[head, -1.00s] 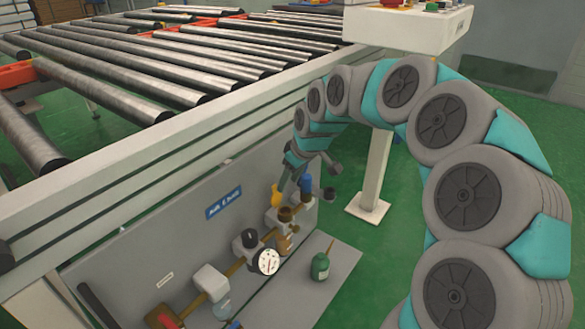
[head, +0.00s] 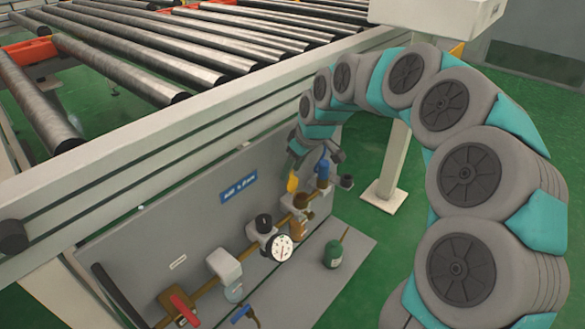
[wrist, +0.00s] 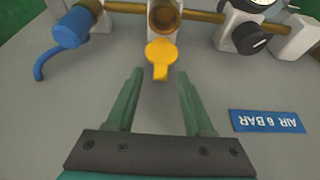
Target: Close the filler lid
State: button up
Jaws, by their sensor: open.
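The yellow filler lid (wrist: 160,57) stands open in the wrist view. Its round part is beside the brown filler mouth (wrist: 163,16), and its tab points toward my gripper. In the head view the lid (head: 292,183) shows as a small yellow piece beside the brown filler (head: 301,201), partly hidden by my arm's end. My gripper (wrist: 160,76) is open and empty. Its two green fingers point at the lid, with the tab tip in line with the gap between the fingertips. Contact cannot be told.
A brass pipe (wrist: 200,17) carries a blue valve (wrist: 72,27), a black knob (wrist: 250,37) and a gauge (head: 282,249) along the grey panel. A blue label (wrist: 267,121) is on the panel. A green bottle (head: 333,254) stands on the ledge. The roller conveyor (head: 180,72) is behind.

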grip_shut()
dwell(0.4)
dwell(1.0)
